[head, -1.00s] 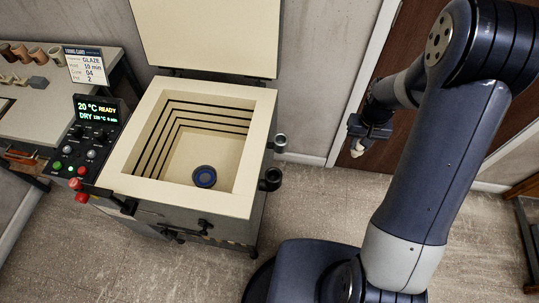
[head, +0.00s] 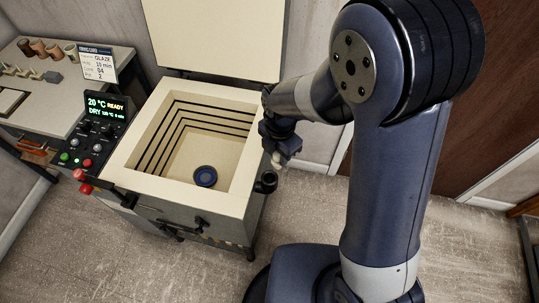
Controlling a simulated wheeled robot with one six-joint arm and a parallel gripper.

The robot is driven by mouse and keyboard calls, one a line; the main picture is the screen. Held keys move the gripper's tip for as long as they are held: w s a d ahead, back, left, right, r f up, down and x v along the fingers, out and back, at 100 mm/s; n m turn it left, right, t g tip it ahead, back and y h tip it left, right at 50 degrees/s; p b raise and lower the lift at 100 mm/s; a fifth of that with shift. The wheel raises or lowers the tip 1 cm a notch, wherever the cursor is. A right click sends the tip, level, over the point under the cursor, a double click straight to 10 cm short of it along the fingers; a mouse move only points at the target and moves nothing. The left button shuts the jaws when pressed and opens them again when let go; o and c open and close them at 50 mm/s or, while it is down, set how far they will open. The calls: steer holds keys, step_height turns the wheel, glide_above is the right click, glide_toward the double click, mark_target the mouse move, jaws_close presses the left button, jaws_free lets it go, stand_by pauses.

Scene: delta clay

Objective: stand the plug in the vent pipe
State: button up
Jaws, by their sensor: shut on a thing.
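My gripper (head: 277,153) is shut on a small pale plug (head: 276,161), of which only a part shows below the dark jaws. It is at the right side of the open kiln (head: 118,170). A dark, round, open-ended pipe stub (head: 265,182) sticks out of the kiln's right wall, just below and left of the plug in the picture. A second stub, seen higher on that wall earlier, is now hidden behind my gripper. I cannot tell which stub is the vent pipe. The plug appears apart from the visible stub.
The kiln's lid (head: 213,35) stands raised. A blue round dish (head: 205,176) lies on the kiln floor. A control panel (head: 95,125) and a bench (head: 60,95) with several pots are at the left. Floor is clear at the front.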

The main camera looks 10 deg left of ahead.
steer(key=shift+s+a+f+n+b, duration=0.55)
steer(key=shift+n, duration=0.45)
steer(key=shift+s+a+f+n+b, duration=0.5)
steer(key=shift+f+n+b, duration=0.05)
steer(key=shift+n, duration=0.45)
steer(key=shift+f+b, duration=0.55)
steer(key=shift+f, duration=0.05)
steer(key=shift+f+b, duration=0.4)
steer(key=shift+f, duration=0.1)
steer(key=shift+f+b, duration=0.3)
stand_by(0.5)
steer(key=shift+f+b, duration=0.5)
steer(key=shift+f, duration=0.15)
steer(key=o, duration=1)
steer(key=shift+o, duration=0.2)
steer(key=shift+r, duration=0.15)
